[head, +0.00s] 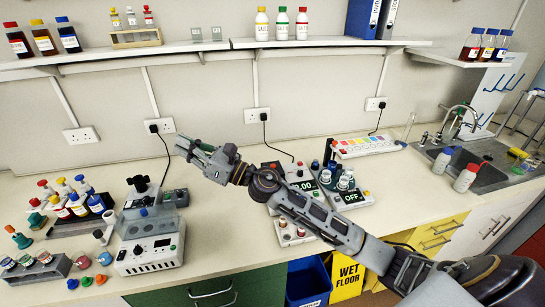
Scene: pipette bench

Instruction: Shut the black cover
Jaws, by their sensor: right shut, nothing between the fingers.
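A white bench unit (150,255) with a dark knob and small controls stands at the left of the counter. A smoky, see-through dark cover (155,223) shows at its top; I cannot tell for sure how far it is open, or whether it is the black cover. A unit with a black top (139,184) and a dark OFF display (174,198) stands just behind. My right gripper (193,150) is shut and empty, above and to the right of these units, apart from them. Its arm reaches in from the lower right. My left gripper is not in view.
A rack of capped bottles (80,216) and small jars (104,258) crowd the left. Units with displays (350,198) stand to the right, partly behind my arm. A sink (462,168) is at far right. A bottle shelf (200,46) runs above.

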